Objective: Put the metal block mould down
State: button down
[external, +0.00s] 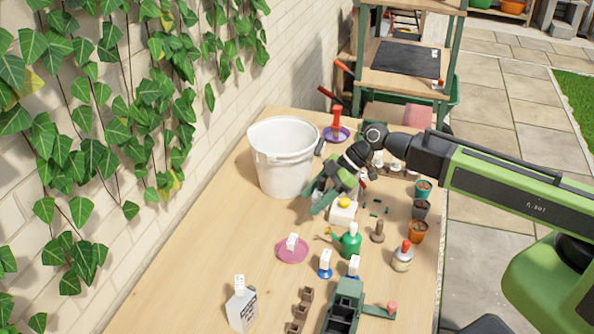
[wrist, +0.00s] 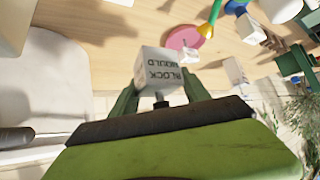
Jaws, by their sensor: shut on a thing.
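The block mould (wrist: 155,68) is a pale grey block with "BLOCK MOULD" lettered on its face. In the wrist view it sits between the two green fingers of my gripper (wrist: 160,98), which is shut on it. In the external view my gripper (external: 322,198) hangs over the wooden table (external: 205,265), just right of the white bucket, and the mould cannot be made out there. The gap between mould and table cannot be judged well, but the wrist view shows bare wood beyond it.
The white bucket (external: 281,160) stands close left of my gripper. A pink saucer (external: 293,250) with a white tag lies nearer, and a white box with a yellow top (external: 343,212) is to the right.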

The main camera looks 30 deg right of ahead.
jog(key=w+a+r+n+g+p, duration=0.1)
jog(key=w+a+n, duration=0.1)
jog(key=a, duration=0.9)
jog(key=w+a+n+g, duration=0.1)
jog(key=w+a+g, duration=0.1)
jog(key=a, duration=1)
jog(key=shift+n, duration=0.6)
jog(key=s+a+f+b, duration=0.2)
jog(key=s+a, duration=0.1)
jog(key=a, duration=0.1)
jog(key=s+a+f+b, duration=0.2)
jog(key=s+a, duration=0.1)
jog(key=a, duration=0.2)
jog(key=s+a+f+b, duration=0.2)
jog(key=s+a, duration=0.1)
jog(key=a, duration=0.1)
jog(key=shift+a+f+b, duration=0.15)
jog(key=shift+f+b, duration=0.25)
jog(key=shift+s+a, duration=0.1)
jog(key=shift+a, duration=0.15)
notch_tip(320, 180, down, 4)
jog(key=b, duration=0.4)
jog(key=shift+f, duration=0.2)
jog(key=shift+r, duration=0.25)
jog(key=shift+f, duration=0.15)
jog(key=c, duration=0.5)
grip_release()
